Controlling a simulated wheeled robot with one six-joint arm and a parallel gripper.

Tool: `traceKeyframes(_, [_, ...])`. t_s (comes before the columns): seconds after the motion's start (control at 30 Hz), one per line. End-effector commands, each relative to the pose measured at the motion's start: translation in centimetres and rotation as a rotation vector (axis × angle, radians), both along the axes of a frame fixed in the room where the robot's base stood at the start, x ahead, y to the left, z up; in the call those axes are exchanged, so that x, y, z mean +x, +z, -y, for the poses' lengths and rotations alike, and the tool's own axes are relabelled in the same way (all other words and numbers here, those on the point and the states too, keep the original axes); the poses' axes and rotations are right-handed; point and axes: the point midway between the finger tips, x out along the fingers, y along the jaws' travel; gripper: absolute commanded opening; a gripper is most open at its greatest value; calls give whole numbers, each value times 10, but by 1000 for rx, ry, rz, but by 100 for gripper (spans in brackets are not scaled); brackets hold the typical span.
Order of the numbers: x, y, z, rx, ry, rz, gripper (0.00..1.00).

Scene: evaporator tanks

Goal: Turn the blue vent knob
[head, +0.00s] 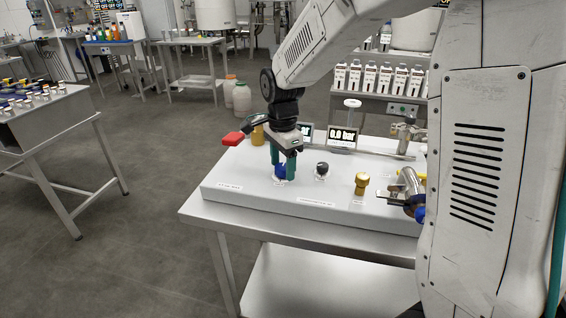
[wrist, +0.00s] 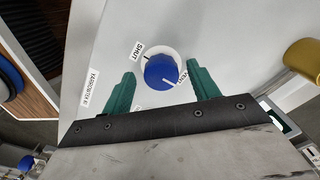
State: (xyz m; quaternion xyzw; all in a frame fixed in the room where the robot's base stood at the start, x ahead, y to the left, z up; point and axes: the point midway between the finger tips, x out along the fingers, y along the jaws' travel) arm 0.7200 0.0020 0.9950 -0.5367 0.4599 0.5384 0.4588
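The blue vent knob (wrist: 160,70) stands on a pale round base on the light panel. In the wrist view it lies between my two green fingertips, with a gap to each finger. A white line on its top points to the lower right, towards a label that seems to read VENT. A SHUT label (wrist: 138,51) is at its upper left. In the head view the blue knob (head: 280,171) shows low between the fingers. My gripper (head: 283,168) points down over it and is open. Whether the fingertips touch the panel is not clear.
A black knob (head: 321,170) stands right of the blue knob, and a yellow knob (head: 361,183) farther right. Metal pipework (head: 408,182) is at the panel's right. Two displays (head: 342,136) stand behind. A red-ended lever (head: 233,138) is at the left. The panel's front left is clear.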

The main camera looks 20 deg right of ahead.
Motion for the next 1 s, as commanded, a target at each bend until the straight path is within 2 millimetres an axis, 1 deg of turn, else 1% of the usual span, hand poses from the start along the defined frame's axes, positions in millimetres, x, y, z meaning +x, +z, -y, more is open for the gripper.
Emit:
traceKeyframes(0.23, [1,1,1,-1,0,2,59])
traceKeyframes(0.33, [1,7,1,-1,0,3,59])
traceKeyframes(0.47, [1,26,1,0,0,6,59])
traceKeyframes(0.6, [1,51,0,0,0,5,59])
traceKeyframes(0.7, [1,65,0,-1,0,3,59])
traceKeyframes(0.83, [0,76,0,-1,0,3,59])
traceKeyframes(1.0, [0,79,0,0,0,1,59])
